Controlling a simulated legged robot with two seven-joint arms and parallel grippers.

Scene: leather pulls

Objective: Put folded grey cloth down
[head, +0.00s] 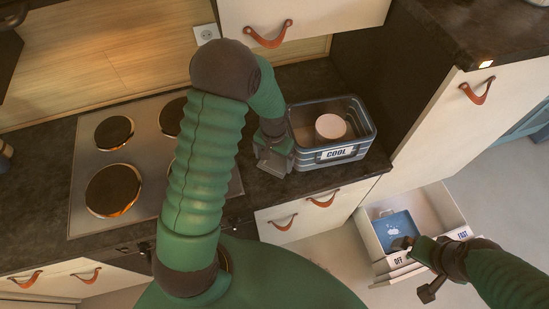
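My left gripper (272,148) points down over the dark countertop, just left of the blue-grey crate (345,152) labelled COOL. A small grey folded shape, which looks like the folded grey cloth (273,164), is at its fingertips, and the gripper appears shut on it. I cannot tell whether the cloth touches the counter. My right gripper (416,266) is at the lower right, its dark fingers spread apart and empty, over the front of the open white drawer (444,205).
A round pale pink thing (331,126) sits in the crate. A blue item with a white print (391,228) lies in the open drawer. A tall cabinet side (410,140) stands right of the crate.

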